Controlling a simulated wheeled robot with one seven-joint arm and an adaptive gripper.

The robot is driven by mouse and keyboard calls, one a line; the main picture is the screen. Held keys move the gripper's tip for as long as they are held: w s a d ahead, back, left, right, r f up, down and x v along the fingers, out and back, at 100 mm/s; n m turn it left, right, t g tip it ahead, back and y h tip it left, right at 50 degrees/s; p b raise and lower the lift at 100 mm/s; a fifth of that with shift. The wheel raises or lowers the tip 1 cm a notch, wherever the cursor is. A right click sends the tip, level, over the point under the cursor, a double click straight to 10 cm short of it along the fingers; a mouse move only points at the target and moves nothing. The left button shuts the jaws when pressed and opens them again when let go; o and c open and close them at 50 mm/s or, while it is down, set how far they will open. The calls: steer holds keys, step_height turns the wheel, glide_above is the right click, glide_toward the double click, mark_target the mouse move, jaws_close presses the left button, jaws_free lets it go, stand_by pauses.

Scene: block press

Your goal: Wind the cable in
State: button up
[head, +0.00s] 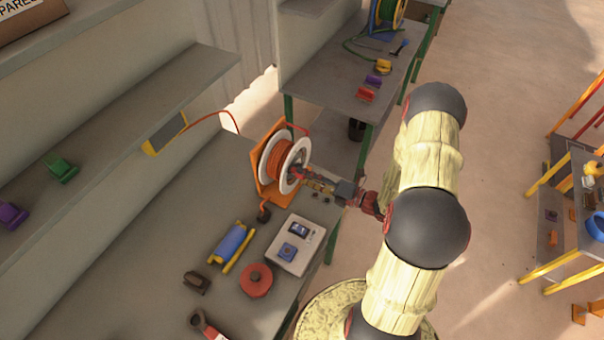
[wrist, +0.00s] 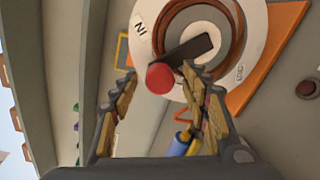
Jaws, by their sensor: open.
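The cable reel (head: 278,160) stands on the grey bench, with white flanges and orange-brown cable wound on it, in an orange stand (head: 266,186). In the wrist view the reel face (wrist: 250,30) carries the word "IN", a dark crank arm (wrist: 190,50) and a red knob (wrist: 160,78). My gripper (wrist: 158,88) is open, with its fingers on either side of the red knob. I cannot tell whether they touch it. In the head view my gripper (head: 312,183) is at the reel's right side. A red cable (head: 212,114) runs from behind the reel toward a yellow-edged panel.
On the bench are a white box with a screen (head: 295,243), a blue roller (head: 231,243), a red disc (head: 256,281) and a dark block (head: 197,283). A yellow-edged grey panel (head: 165,133) stands at the shelf. Another bench (head: 345,80) holds a green reel behind.

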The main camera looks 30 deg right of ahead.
steer(key=v, duration=1)
